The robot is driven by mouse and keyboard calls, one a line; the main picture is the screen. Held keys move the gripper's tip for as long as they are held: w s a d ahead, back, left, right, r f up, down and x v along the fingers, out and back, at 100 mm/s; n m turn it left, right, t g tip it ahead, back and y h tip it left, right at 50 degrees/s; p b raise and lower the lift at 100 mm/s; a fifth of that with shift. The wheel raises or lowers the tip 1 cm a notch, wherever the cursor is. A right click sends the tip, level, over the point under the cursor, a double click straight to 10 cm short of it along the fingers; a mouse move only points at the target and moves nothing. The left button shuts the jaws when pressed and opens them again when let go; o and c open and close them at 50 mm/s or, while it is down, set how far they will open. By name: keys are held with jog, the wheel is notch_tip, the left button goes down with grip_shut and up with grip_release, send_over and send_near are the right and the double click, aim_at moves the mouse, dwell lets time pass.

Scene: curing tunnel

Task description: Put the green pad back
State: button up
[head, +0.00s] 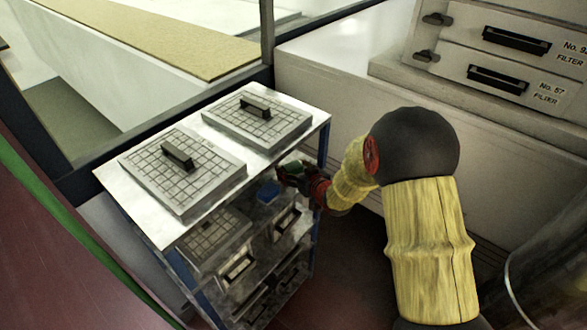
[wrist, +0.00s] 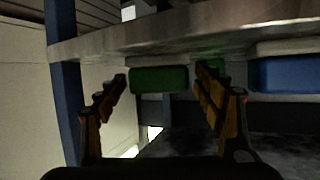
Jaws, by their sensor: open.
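The green pad (wrist: 158,80) is a dark green block in the wrist view, just under the edge of a metal board. It lies between and beyond the fingertips of my gripper (wrist: 162,92), which is open. The right finger is close to its right end; I cannot tell whether any finger touches it. In the head view a small green patch of the pad (head: 294,166) shows at my gripper (head: 300,180), by the cart's side. A blue pad (wrist: 285,75) sits to the right of the green one; it also shows in the head view (head: 268,191).
The cart's metal top (head: 150,222) carries two gridded plates (head: 258,118) with black handles. Lower shelves hold more plates and handled items. A blue post (wrist: 62,85) stands left of my fingers. Filter drawers (head: 510,75) are at the upper right.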

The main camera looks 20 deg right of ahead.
jog(key=s+d+r+m+g+h+p, duration=0.1)
jog(key=s+d+r+g+h, duration=0.15)
jog(key=s+r, duration=0.7)
jog(key=s+d+r+m+g+h+p, duration=0.1)
jog(key=s+d+r+h, duration=0.15)
jog(key=s+r, duration=0.65)
jog(key=s+a+r+g+y, duration=0.1)
jog(key=s+a+g, duration=0.1)
jog(key=s, duration=0.9)
jog(key=s+a+r+g+y, duration=0.1)
jog(key=s+a+r+g, duration=0.1)
jog(key=s, duration=0.9)
jog(key=shift+s+a+r, duration=0.15)
jog(key=shift+a+r, duration=0.1)
jog(key=shift+a, duration=0.3)
